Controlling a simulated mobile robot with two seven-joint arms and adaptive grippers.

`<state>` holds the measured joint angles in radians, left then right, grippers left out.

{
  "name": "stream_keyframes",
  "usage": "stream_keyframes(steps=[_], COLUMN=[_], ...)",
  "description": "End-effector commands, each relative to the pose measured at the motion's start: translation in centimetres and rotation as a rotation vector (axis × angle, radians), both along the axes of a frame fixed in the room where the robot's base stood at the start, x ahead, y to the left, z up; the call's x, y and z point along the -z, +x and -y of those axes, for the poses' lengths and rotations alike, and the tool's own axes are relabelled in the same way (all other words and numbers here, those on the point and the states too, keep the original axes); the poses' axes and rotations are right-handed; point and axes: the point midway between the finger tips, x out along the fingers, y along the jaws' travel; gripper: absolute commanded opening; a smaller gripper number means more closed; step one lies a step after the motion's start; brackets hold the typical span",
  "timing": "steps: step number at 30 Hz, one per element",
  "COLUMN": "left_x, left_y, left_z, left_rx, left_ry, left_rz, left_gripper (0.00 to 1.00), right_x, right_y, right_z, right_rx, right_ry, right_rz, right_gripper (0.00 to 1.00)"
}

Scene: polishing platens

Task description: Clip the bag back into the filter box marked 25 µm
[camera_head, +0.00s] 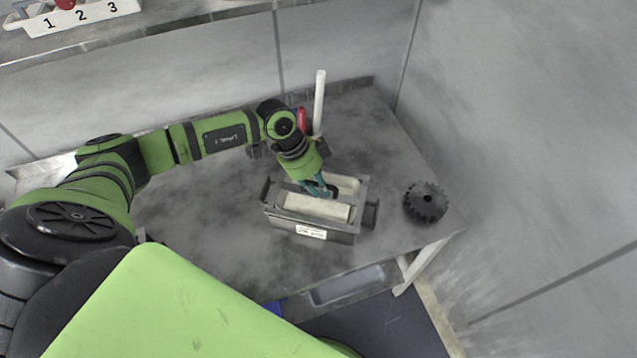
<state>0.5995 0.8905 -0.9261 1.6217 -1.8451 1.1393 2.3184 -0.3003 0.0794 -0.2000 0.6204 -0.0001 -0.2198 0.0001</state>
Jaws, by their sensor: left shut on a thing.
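The filter box (340,237) is a grey open-topped box on the bench, with dark side brackets and a white label on its front. The label's print is too small to read. A cream bag (313,207) lies in the top of the box, with cream parts showing in front of and behind my gripper. My left gripper (321,191) points down into the box opening, shut on the bag; its fingertips are partly hidden between the cream parts. I cannot tell whether the bag is clipped. My right gripper is not in view.
A black toothed wheel (426,202) lies right of the box near the bench's edge. A white upright rod (319,103) and a red item (302,119) stand behind my left wrist. A numbered white rack (80,17) is on the ledge at back left. The bench (220,220) left of the box is clear.

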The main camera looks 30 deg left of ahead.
Motion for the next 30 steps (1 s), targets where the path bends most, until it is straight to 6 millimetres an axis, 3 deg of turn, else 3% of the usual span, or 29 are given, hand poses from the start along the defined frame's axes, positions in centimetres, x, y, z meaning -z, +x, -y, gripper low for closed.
stream_keyframes(steps=[30], left_x=[0.65], left_y=[0.05], left_z=[0.09], left_rx=[-0.001], left_ry=[-0.002], left_rz=[0.001], left_gripper=[0.00], right_x=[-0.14], right_y=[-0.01], right_z=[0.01], right_rx=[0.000], right_ry=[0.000], right_rz=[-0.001], right_gripper=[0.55])
